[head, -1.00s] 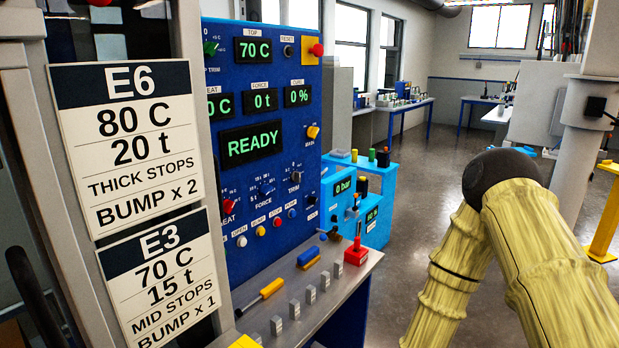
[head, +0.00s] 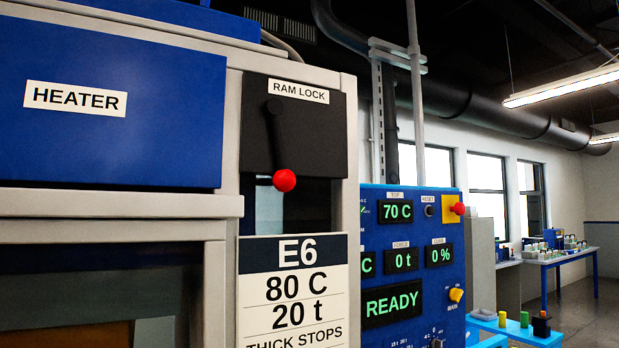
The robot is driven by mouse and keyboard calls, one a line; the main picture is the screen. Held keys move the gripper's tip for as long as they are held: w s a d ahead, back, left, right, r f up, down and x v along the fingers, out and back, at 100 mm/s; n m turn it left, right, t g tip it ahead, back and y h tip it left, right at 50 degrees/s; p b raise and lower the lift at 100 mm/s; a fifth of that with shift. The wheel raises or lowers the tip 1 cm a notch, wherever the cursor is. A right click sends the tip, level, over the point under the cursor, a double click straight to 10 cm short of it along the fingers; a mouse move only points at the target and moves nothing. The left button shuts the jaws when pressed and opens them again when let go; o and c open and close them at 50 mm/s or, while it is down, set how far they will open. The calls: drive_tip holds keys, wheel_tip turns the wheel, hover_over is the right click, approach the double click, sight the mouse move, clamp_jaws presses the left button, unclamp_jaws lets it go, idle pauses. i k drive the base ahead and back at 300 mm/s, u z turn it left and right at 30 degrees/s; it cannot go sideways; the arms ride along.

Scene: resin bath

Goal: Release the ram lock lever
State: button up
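The ram lock lever (head: 276,140) is a black arm with a red ball knob (head: 284,180) at its lower end. It hangs down, tilted slightly, from a pivot on a black plate labelled RAM LOCK (head: 298,92), on the press's right upright. My gripper is not in view, and no part of my arm shows now.
A blue heater box (head: 120,95) is left of the lever. An E6 sign (head: 293,290) hangs below it. A blue control panel (head: 410,262) reading READY, 70 C, 0 t and 0 % stands to the right. Benches (head: 560,256) stand far back right.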

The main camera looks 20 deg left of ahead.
sight(284, 180)
drive_tip(key=k, duration=1.65)
drive_tip(key=z, duration=1.45)
drive_tip(key=i, duration=1.05)
drive_tip(key=u, duration=2.05)
